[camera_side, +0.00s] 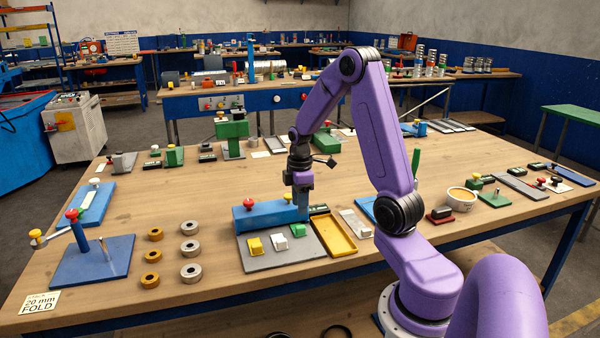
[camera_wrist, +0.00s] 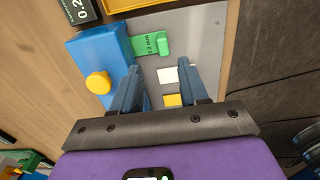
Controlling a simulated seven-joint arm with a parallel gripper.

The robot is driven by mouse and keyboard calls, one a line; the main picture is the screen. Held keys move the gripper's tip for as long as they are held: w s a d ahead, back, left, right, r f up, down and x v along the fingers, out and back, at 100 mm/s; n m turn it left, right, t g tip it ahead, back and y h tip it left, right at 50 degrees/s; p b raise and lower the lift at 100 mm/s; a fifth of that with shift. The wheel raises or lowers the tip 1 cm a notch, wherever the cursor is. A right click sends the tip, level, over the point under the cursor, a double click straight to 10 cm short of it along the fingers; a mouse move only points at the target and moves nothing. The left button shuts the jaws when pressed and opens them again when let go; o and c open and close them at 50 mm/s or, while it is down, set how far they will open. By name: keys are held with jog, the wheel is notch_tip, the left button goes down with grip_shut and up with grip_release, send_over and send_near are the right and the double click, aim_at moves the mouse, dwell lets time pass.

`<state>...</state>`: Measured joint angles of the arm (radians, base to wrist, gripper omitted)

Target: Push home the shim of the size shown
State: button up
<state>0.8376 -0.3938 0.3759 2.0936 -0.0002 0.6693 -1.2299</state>
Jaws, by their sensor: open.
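A grey plate (camera_side: 285,259) carries a blue block (camera_side: 262,217) with a red knob and a yellow knob on top. In front of the block are a yellow shim (camera_side: 255,246), a white shim (camera_side: 277,241) and a green shim (camera_side: 297,230). In the wrist view the green shim (camera_wrist: 150,45) is marked in mm, the figure seeming to end in .2, and its left end meets the blue block (camera_wrist: 95,60). The white shim (camera_wrist: 168,75) and yellow shim (camera_wrist: 172,100) show partly between my fingers. A black display (camera_wrist: 78,10) reads "0.2", partly cut off. My gripper (camera_wrist: 160,66) is open and empty above the plate.
A yellow tray (camera_side: 346,247) lies right of the plate. Several metal rings (camera_side: 190,248) lie to its left, near a blue stand (camera_side: 92,262) with a lever. A card (camera_side: 38,303) reads "20 mm FOLD". The table's front edge is close to the plate.

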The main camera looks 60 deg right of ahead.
notch_tip(320, 180, up, 10)
dwell(0.4)
jog(key=shift+f, duration=0.1)
jog(key=s+a+n, duration=0.1)
jog(key=s+a, duration=0.1)
jog(key=a, duration=0.8)
jog(key=s+a+n, duration=0.1)
jog(key=s+a, duration=0.2)
jog(key=a, duration=0.8)
jog(key=s+a, duration=0.4)
jog(key=s, duration=0.4)
jog(key=s+a+f+n, duration=0.1)
jog(key=s+a, duration=0.3)
jog(key=s, duration=0.4)
jog(key=shift+s+f+n, duration=0.3)
